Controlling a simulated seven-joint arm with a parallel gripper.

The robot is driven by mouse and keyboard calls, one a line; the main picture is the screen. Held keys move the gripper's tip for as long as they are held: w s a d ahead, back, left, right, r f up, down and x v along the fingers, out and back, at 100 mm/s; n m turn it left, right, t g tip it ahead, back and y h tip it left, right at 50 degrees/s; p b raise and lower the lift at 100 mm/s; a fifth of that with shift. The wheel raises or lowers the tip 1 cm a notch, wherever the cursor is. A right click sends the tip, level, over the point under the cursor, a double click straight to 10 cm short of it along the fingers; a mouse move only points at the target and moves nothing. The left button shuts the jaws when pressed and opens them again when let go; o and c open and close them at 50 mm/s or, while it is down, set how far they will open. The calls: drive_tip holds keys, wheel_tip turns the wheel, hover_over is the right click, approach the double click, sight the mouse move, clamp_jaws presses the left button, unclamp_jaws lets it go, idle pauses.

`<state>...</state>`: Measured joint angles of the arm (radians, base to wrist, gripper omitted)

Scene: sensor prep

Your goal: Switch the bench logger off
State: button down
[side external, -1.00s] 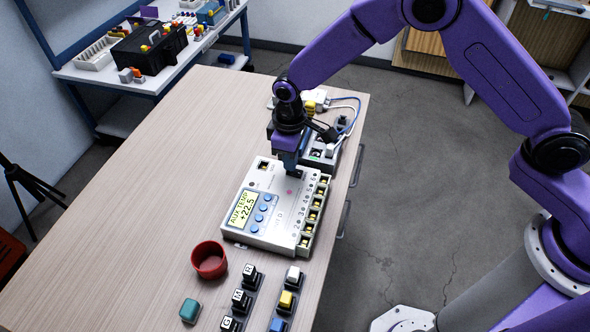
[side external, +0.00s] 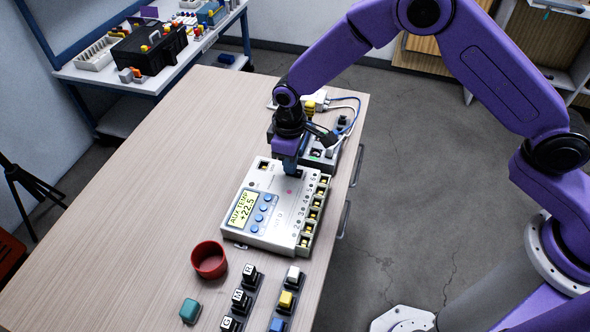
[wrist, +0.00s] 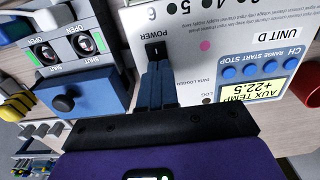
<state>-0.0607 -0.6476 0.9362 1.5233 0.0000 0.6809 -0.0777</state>
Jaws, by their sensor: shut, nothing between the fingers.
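The bench logger (side external: 283,225) is a pale box lying on the bench, marked UNIT D. Its yellow display (side external: 243,209) is lit and reads AUX TEMP +22.5; the display also shows in the wrist view (wrist: 249,91). The black POWER rocker (wrist: 155,49) sits near the logger's end, with a light I mark visible on it. My gripper (wrist: 157,68) is shut and empty, its blue fingertips at the rocker's near edge. They seem to touch or nearly touch it, and they hide part of it. In the side view my gripper (side external: 290,173) is over the logger's far end.
A box with OPEN/SHUT switches and a dark knob (wrist: 65,103) stands close beside the logger. Cables lie behind it. The bench's left side is clear.

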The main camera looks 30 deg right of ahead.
drive_tip(key=shift+r, duration=3.5)
drive_tip(key=s+d+r+n, duration=0.1)
drive_tip(key=s+d+r, duration=0.4)
drive_tip(key=s, duration=0.2)
drive_tip(key=s+d+r+n, duration=0.1)
drive_tip(key=s+d+r, duration=0.4)
drive_tip(key=s, duration=0.3)
drive_tip(key=s+d+r+n, duration=0.1)
drive_tip(key=s+d+r, duration=0.1)
drive_tip(key=s+d, duration=1.2)
drive_tip(key=shift+s+n, duration=0.3)
drive_tip(key=shift+s, duration=0.45)
